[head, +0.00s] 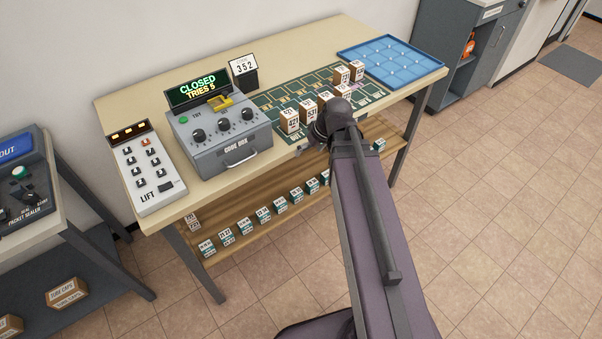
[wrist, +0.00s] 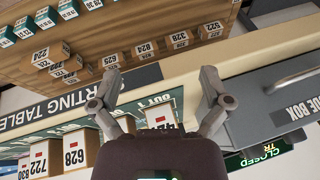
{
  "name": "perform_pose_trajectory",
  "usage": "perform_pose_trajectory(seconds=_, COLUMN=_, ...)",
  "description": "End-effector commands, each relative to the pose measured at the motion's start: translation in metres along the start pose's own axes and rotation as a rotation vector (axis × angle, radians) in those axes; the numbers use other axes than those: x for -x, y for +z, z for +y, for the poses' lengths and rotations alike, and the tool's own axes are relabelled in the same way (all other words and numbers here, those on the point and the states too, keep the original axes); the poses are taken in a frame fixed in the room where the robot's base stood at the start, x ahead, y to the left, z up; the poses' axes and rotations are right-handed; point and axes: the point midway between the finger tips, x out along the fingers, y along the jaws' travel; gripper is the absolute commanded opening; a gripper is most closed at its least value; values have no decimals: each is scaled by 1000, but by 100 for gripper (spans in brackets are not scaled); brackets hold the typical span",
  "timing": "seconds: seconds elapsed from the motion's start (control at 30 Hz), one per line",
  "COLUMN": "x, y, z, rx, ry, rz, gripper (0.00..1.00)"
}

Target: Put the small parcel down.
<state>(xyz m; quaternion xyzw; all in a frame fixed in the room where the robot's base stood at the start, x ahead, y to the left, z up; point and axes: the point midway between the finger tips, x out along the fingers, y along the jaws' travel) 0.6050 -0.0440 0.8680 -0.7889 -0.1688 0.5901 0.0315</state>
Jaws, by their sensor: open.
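Several small brown parcels with white number labels stand on the green sorting mat (head: 268,101). One parcel (head: 289,121) is at the mat's front left, close to my gripper.
A grey code box (head: 220,137) reading CLOSED, TRIES 5 stands left of the mat, beside a lift panel (head: 148,168). A blue tray (head: 392,60) lies at the right. The lower shelf (head: 250,226) holds several numbered parcels.

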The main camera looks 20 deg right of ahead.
Motion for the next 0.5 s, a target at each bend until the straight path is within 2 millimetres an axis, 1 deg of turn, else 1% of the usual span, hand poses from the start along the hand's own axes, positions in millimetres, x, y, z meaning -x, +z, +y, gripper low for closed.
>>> perform_pose_trajectory(seconds=0.03, x=-4, y=10, z=-13, rx=-17, ry=25, rz=-49, gripper=98)
perform_pose_trajectory(seconds=0.2, x=-11, y=38, z=-37, rx=-101, ry=139, rz=-186, gripper=98)
perform_pose_trajectory(seconds=0.33, x=-11, y=52, z=-48, rx=-154, ry=219, rz=-247, gripper=98)
perform_pose_trajectory(seconds=0.5, x=-11, y=60, z=-53, rx=-190, ry=278, rz=-281, gripper=98)
